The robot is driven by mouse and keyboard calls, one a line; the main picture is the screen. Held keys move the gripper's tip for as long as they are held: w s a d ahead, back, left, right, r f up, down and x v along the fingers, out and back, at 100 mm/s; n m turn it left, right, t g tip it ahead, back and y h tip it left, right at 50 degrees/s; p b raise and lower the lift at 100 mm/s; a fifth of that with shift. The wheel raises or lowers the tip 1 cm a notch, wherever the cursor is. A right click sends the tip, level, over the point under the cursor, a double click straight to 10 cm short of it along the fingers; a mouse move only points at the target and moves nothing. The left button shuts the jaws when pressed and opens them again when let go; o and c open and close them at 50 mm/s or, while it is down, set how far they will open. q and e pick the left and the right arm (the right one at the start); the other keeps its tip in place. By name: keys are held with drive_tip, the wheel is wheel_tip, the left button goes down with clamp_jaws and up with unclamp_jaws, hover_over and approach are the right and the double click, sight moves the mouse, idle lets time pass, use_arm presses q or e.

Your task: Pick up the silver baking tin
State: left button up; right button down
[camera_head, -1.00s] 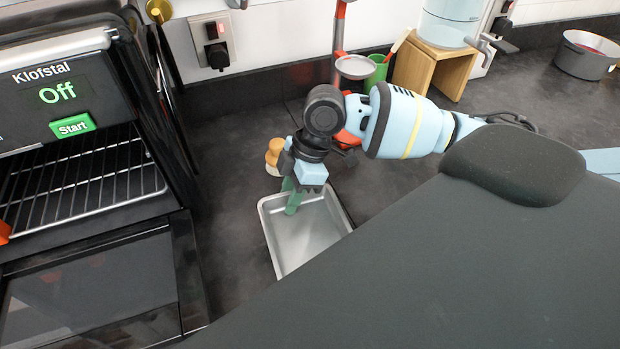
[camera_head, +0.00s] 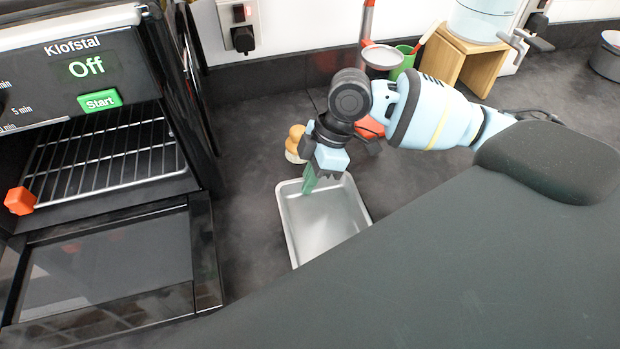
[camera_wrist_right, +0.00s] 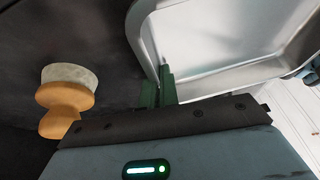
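The silver baking tin (camera_head: 330,222) is a shallow rectangular tray on the dark counter, just right of the oven. Its near right part is hidden behind my own body. My right gripper (camera_head: 309,184) is at the tin's far left corner, pointing down. In the right wrist view, the green fingers (camera_wrist_right: 159,90) are close together, with the rim of the tin (camera_wrist_right: 150,45) between them. Whether the tin is raised off the counter cannot be told. My left gripper is not in view.
An oven (camera_head: 110,160) with its door open stands at the left. A small wooden-topped shaker (camera_head: 295,143) stands just behind the tin, close to my right gripper. A wooden stand (camera_head: 468,62) and a green cup (camera_head: 404,62) are farther back.

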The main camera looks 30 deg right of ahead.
wheel_tip(320, 180, up, 3)
drive_tip(key=shift+w+r, duration=0.1)
drive_tip(key=s, duration=0.9)
drive_tip(key=s+r, duration=0.1)
drive_tip(key=s, duration=0.4)
drive_tip(key=shift+s+d+r+p, duration=0.1)
drive_tip(key=shift+s+d+p, duration=0.1)
drive_tip(key=shift+d+p, duration=0.2)
drive_tip(key=shift+s, duration=0.75)
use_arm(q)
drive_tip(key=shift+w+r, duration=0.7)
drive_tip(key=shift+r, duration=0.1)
use_arm(e)
drive_tip(key=shift+s, duration=0.1)
